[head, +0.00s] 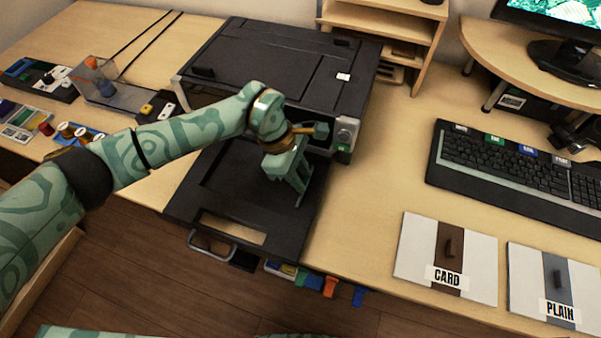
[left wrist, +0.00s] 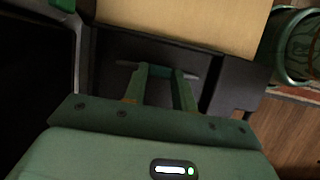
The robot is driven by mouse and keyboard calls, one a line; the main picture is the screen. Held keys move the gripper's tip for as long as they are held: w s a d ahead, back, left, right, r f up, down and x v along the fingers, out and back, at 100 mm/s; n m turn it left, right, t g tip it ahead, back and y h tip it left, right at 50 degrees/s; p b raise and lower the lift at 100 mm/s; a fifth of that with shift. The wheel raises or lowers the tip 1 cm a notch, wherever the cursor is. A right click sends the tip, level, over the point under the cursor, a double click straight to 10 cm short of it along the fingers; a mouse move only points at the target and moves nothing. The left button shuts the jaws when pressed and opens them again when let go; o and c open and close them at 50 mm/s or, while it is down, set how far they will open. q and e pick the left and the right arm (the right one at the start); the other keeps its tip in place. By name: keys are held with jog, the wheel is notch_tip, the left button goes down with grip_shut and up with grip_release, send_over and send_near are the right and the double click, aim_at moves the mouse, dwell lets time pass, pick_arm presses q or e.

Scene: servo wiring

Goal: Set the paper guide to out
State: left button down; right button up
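The black printer (head: 275,65) stands on the desk with its black tray (head: 190,190) extended toward me. My left gripper (head: 298,198) points down over the right part of the tray in the head view. In the left wrist view its two fingers (left wrist: 162,78) stand apart with a dark gap between them, and a thin grey bar (left wrist: 189,73) shows at the tips. I cannot tell whether this bar is the paper guide or whether the fingers touch it. The guide is not clearly visible in the head view. My right gripper is out of view.
A grey handle (head: 212,246) is on the tray's front. A keyboard (head: 500,165) and CARD (head: 420,250) and PLAIN (head: 530,270) panels lie to the right. A clear holder (head: 105,90) and spools stand left. Bare desk lies right of the tray.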

aim_at(320, 190)
pick_arm(q)
jog(key=shift+s+d, duration=0.25)
jog(key=shift+d, duration=0.5)
jog(key=shift+s+d, duration=0.2)
jog(key=shift+d, duration=0.5)
jog(key=c, duration=1.1)
grip_release()
jog(key=shift+a, duration=0.1)
jog(key=shift+r, duration=0.1)
jog(key=p+v, duration=0.3)
jog(key=v, duration=1.3)
jog(key=shift+p, duration=0.35)
